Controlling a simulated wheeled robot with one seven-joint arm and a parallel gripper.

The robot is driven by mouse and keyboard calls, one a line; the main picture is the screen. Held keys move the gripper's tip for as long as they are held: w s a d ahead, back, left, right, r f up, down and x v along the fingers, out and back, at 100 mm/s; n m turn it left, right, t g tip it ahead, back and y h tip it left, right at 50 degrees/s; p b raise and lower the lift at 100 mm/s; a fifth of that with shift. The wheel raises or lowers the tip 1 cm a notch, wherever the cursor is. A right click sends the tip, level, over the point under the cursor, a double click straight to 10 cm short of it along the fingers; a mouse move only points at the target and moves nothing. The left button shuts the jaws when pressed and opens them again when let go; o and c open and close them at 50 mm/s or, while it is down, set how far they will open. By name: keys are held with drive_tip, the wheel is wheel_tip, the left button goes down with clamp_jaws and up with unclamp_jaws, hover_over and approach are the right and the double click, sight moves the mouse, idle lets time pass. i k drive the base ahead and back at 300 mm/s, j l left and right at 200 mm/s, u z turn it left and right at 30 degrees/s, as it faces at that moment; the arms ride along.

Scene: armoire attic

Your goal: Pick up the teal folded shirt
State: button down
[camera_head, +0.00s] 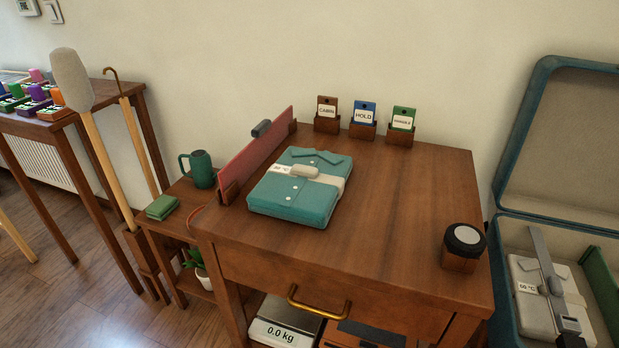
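The teal folded shirt (290,204) lies flat on the wooden table (400,220), left of the table's middle. It has a collar at its far edge, white buttons, and a pale band (328,181) across it with a small label. A small beige block or tab (304,171) sits on top of the band. My gripper is not in view, so its state and its place relative to the shirt do not show.
A red upright panel (256,157) stands close on the shirt's left. Tagged holders (363,122) line the table's back edge. A black-topped round item (464,244) sits front right. An open teal suitcase (508,270) is at right. The table right of the shirt is clear.

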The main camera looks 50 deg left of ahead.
sight(304, 187)
drive_tip(key=u, duration=2.15)
